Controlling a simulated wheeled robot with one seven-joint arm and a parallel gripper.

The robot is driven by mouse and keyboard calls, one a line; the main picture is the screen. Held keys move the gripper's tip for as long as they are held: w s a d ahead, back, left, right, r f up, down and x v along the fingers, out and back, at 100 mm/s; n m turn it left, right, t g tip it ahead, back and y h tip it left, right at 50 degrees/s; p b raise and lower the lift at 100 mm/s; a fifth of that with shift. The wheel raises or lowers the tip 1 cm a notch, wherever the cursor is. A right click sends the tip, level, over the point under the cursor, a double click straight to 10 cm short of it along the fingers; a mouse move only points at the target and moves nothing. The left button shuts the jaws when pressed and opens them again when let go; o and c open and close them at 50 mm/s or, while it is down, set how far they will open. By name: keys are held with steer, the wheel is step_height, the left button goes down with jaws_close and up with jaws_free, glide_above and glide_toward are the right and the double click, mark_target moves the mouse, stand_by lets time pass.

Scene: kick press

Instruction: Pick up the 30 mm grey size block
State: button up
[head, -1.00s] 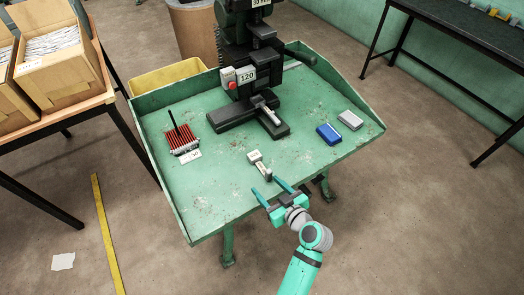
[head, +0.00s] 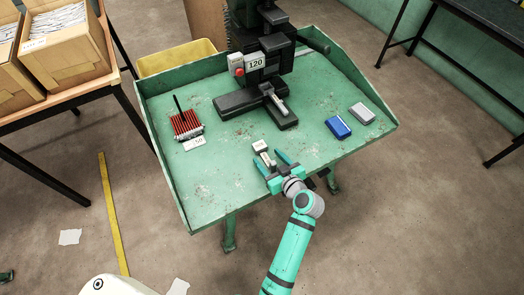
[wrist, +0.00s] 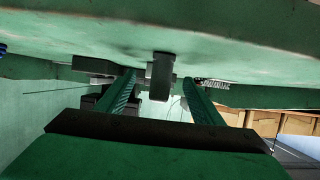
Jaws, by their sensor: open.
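A small grey block (head: 267,159) with a pale tag (head: 260,146) at its far end lies near the front edge of the green press table (head: 215,193). The writing on the tag is too small to read. My gripper (head: 267,155) is open at the front edge, with one teal finger on each side of the block. In the wrist view the dark grey block (wrist: 160,77) shows between the tips of my open gripper (wrist: 159,82). I cannot tell whether either finger touches it.
The black press (head: 262,60) with a "120" sign stands behind the block. A blue box (head: 338,128) and a grey box (head: 361,113) lie to the right. A rack of red pieces (head: 186,124) stands to the left. The table's front left is clear.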

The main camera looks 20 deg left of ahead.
mark_target(262, 149)
steer(key=x, duration=0.4)
steer(key=shift+w+a, duration=0.1)
steer(key=shift+w, duration=0.2)
steer(key=shift+s, duration=0.1)
steer(key=c, duration=1.3)
steer(key=shift+a, duration=0.1)
steer(key=shift+r, duration=0.5)
step_height(262, 149, up, 2)
steer(key=shift+r, duration=0.1)
steer(key=s+d+r, duration=0.1)
steer(key=s+r, duration=0.2)
steer(key=s, duration=0.1)
steer(key=s+d+r, duration=0.2)
steer(key=s+r, duration=0.1)
steer(key=s, duration=0.1)
steer(key=s+d+r, duration=0.2)
steer(key=s+r, duration=0.2)
steer(key=s, duration=0.1)
steer(key=shift+d, duration=0.2)
